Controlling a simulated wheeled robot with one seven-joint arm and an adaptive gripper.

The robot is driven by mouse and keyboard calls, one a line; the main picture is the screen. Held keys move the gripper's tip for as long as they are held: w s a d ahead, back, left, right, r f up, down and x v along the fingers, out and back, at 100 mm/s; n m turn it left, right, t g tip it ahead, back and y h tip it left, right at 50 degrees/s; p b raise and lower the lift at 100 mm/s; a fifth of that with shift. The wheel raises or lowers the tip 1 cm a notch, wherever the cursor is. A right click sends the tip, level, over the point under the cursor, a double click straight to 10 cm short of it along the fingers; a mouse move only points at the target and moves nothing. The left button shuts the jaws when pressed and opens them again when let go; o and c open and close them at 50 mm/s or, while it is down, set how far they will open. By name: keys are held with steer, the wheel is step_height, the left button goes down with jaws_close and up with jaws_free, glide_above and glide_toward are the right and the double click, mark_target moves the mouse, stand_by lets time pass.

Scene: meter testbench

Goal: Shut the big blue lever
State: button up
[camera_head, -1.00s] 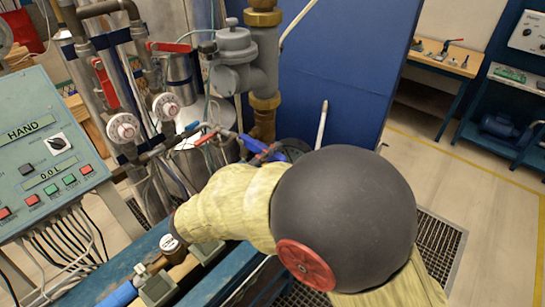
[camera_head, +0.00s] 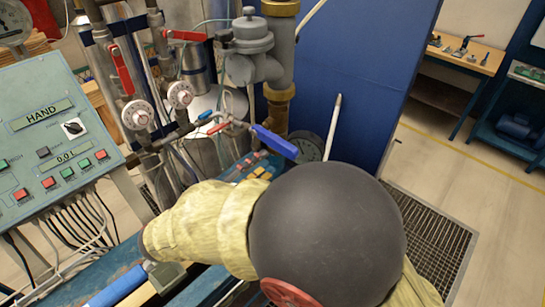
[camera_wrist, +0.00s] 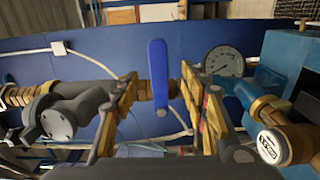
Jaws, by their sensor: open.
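The big blue lever (camera_wrist: 158,75) stands upright in the middle of the wrist view, on a brass-coloured fitting in the pipe run. My gripper (camera_wrist: 160,79) is open, with one yellow-and-black finger on each side of the lever. Gaps show between the lever and both fingers. In the head view a blue lever (camera_head: 275,142) sticks out to the right from the pipework, slanting down, beside a round gauge. My arm covers much of the foreground there, and I cannot make out the gripper clearly in that view.
A round gauge (camera_wrist: 224,60) sits right of the lever, and a brass meter (camera_wrist: 275,145) is at lower right. A grey meter body (camera_wrist: 65,115) is at left. Red-handled valves (camera_head: 121,70) and a control panel (camera_head: 55,135) stand left in the head view.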

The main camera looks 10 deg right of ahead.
steer(key=shift+v, duration=1.2)
